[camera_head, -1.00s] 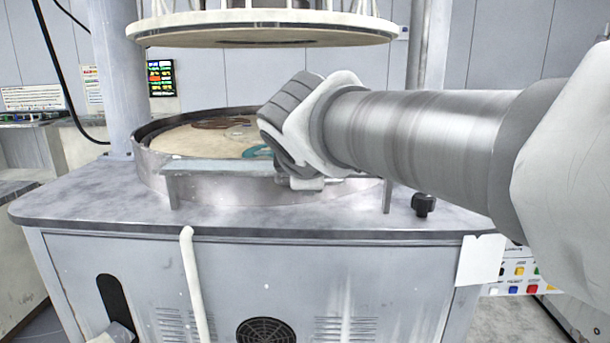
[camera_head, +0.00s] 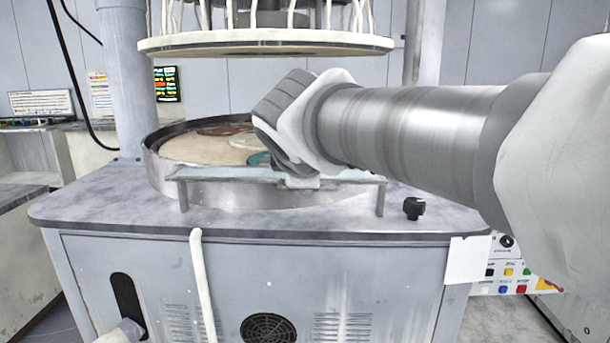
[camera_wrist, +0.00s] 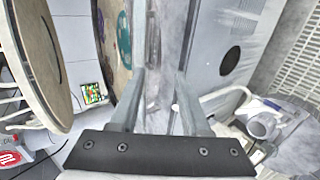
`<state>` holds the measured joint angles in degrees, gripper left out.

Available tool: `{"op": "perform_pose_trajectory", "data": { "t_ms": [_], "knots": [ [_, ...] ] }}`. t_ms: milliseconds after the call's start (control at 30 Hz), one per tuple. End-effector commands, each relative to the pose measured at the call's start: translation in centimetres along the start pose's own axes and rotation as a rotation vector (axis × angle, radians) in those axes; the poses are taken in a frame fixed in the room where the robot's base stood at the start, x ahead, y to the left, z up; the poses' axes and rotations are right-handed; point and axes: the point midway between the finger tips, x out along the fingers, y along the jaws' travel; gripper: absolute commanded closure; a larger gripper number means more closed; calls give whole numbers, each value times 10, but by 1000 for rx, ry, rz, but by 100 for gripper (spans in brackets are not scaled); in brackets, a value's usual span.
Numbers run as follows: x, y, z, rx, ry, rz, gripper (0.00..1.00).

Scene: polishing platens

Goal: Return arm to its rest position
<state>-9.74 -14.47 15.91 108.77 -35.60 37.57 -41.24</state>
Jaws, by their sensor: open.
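My arm reaches in from the right in the head view, its wrist end in front of the lower platen (camera_head: 185,150). My gripper (camera_wrist: 161,78) shows in the wrist view with its two fingers apart and nothing between them. In the head view the fingers are hidden behind the wrist. The lower platen is a round beige plate inside a metal rim, with brown and teal discs on it. The teal disc (camera_head: 259,159) is partly covered by my wrist. The upper platen (camera_head: 265,44) hangs above, clear of the arm.
The machine's grey worktop (camera_head: 110,212) runs below the arm, with a black knob (camera_head: 413,208) at right. A flat bar (camera_head: 225,174) stands before the platen rim. Control buttons (camera_head: 515,275) are at lower right. A pale hose (camera_head: 205,290) hangs down the front.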

Motion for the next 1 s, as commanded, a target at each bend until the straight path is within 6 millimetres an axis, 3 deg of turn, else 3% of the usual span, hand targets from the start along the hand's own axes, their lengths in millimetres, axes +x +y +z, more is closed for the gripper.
{"op": "perform_pose_trajectory", "data": {
  "t_ms": [467,600,667,767,900,1000],
  "knots": [
    [-2,2,0,1,-1,-1,53],
    [-5,-10,18,98,-23,-27,53],
    [-10,-26,36,206,-49,-57,53],
    [-23,-70,77,462,-120,-134,53],
    [-45,-146,123,872,-229,-250,53],
    [-61,-195,140,1136,-294,-321,53]
  ]
}}
